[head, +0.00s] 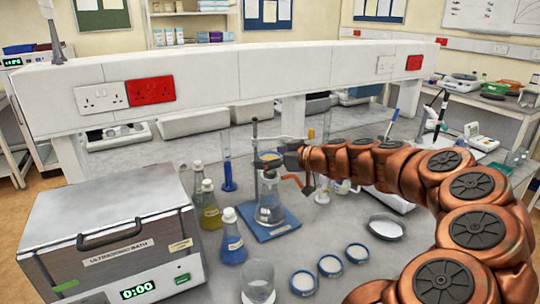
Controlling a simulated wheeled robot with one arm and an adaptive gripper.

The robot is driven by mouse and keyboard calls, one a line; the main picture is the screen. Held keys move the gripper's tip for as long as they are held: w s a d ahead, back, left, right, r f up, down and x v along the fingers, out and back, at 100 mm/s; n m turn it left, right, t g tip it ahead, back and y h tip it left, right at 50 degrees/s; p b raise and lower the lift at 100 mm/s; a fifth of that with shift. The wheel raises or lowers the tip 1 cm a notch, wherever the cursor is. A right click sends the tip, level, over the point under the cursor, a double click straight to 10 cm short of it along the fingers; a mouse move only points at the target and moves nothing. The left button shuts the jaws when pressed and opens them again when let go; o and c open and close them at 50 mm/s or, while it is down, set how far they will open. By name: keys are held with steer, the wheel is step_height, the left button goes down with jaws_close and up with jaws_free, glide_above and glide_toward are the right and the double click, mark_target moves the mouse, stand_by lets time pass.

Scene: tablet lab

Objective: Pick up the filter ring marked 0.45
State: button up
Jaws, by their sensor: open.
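Three small round dishes or rings with blue rims and pale faces lie in a slanting row on the grey bench: a near one (303,282), a middle one (330,265) and a far one (356,251). Any markings are too small to read, so I cannot tell which is 0.45. My gripper (288,158) is at the end of the copper-coloured arm, above the bench and behind the row. It is open, close to a yellowish round piece (268,157) above a flask (271,205) on a blue stand base (268,226). Contact cannot be told.
An ultrasonic bath (110,235) fills the left front. Bottles and a blue flask (232,240) stand beside it. A glass beaker (258,280) is left of the row. A white shelf with sockets (230,75) spans behind.

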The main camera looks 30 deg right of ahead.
steer(key=shift+w, duration=0.1)
steer(key=c, duration=0.9)
steer(key=shift+c, duration=0.2)
